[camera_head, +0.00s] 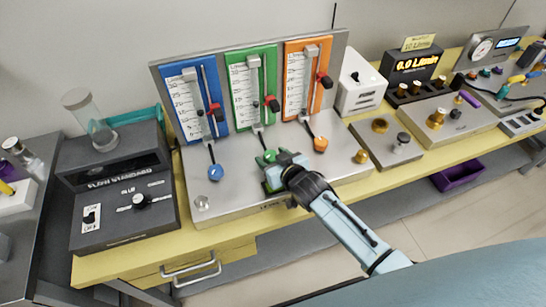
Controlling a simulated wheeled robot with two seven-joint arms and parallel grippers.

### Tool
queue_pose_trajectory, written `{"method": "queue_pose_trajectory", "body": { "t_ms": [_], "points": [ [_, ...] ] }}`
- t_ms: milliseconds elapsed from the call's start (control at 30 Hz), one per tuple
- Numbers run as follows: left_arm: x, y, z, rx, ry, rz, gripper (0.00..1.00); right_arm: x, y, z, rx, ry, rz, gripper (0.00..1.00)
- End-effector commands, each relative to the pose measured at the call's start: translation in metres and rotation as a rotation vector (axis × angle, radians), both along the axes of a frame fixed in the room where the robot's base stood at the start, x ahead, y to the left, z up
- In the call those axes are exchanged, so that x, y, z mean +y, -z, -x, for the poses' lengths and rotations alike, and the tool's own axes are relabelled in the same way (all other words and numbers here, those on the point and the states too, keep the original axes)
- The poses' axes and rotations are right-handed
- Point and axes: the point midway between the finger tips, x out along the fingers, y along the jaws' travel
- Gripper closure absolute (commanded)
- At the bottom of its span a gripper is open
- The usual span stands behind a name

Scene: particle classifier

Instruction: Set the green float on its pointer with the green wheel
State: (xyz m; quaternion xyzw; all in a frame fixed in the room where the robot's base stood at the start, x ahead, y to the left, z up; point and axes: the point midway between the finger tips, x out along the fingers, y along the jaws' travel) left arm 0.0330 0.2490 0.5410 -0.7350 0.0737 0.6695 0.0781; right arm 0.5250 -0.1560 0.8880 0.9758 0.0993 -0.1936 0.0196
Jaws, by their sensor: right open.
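The green panel (247,97) stands in the middle of three upright panels and carries a white scale and a vertical tube. The float is too small to make out surely. The green wheel (268,157) is on the metal base below the panel, partly hidden by my right gripper (273,172). My right gripper is open at the wheel, its fingers close to or around it; I cannot tell whether they touch it. My left gripper is not in view.
The blue wheel (215,172) lies to the left and the orange wheel (320,144) to the right, both near my right gripper. A brass knob (361,156) is farther right. A dark device (120,180) with a glass cylinder stands at the left.

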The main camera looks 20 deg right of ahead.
Motion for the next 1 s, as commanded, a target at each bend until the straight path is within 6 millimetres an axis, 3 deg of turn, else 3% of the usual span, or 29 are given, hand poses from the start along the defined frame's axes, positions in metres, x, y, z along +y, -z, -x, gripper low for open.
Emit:
{"method": "queue_pose_trajectory", "body": {
  "t_ms": [267,700,1000],
  "points": [
    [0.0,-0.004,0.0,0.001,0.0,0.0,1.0,-0.004,-0.006,0.017,0.002,0.001,0.001,0.4],
    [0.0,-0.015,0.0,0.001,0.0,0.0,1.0,-0.02,-0.04,0.097,0.002,-0.001,0.0,0.4],
    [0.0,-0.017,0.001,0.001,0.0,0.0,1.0,-0.025,-0.051,0.12,0.0,0.0,0.0,0.4]
  ]
}}
